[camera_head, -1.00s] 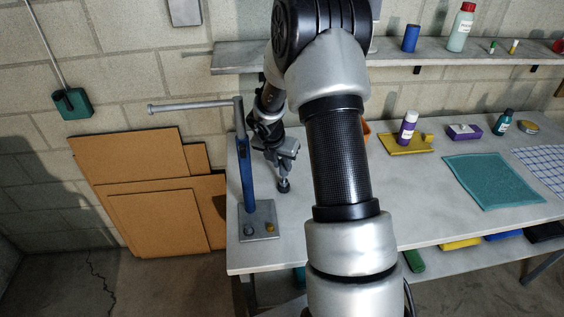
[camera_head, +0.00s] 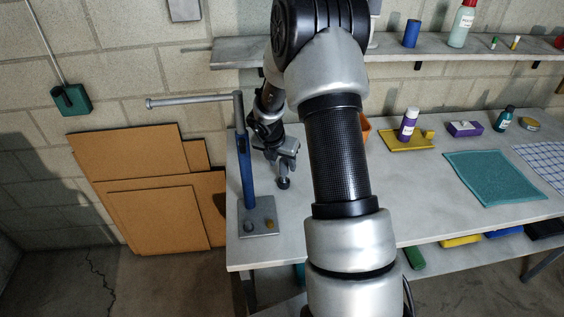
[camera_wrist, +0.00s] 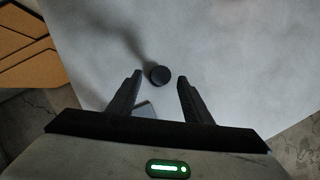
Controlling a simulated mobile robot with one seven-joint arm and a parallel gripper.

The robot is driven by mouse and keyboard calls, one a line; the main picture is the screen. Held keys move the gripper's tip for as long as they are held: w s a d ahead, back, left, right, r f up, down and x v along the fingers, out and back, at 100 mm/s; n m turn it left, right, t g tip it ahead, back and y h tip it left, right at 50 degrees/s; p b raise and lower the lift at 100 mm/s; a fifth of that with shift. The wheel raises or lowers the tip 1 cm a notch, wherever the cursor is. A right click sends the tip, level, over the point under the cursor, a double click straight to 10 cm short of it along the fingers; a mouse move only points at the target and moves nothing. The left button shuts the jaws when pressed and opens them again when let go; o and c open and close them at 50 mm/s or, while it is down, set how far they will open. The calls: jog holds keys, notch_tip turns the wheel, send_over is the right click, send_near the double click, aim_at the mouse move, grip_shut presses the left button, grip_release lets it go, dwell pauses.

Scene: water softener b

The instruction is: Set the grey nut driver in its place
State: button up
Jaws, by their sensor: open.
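A dark round-topped piece (camera_wrist: 159,75) shows in the wrist view just beyond and between my fingertips, with bench around it. It may be the grey nut driver seen end-on, but I cannot be sure. In the head view a small dark knob (camera_head: 284,183) shows just below my gripper (camera_head: 286,162). My gripper also shows in the wrist view (camera_wrist: 155,76), with its two fingers apart and nothing clamped between them. A grey base plate (camera_head: 259,206) with a blue post (camera_head: 246,170) stands left of my gripper. A grey knob (camera_head: 248,227) and a brass knob (camera_head: 269,225) sit on its front part.
A grey bar (camera_head: 195,101) sticks out left from the post's top. On the bench (camera_head: 420,225) right of my arm are a yellow tray (camera_head: 393,148), a purple-labelled bottle (camera_head: 407,124) and a teal mat (camera_head: 482,180). Brown boards (camera_head: 150,215) lean on the wall.

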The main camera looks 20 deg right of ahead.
notch_tip(320, 180, up, 10)
jog(key=p, duration=0.1)
dwell(0.4)
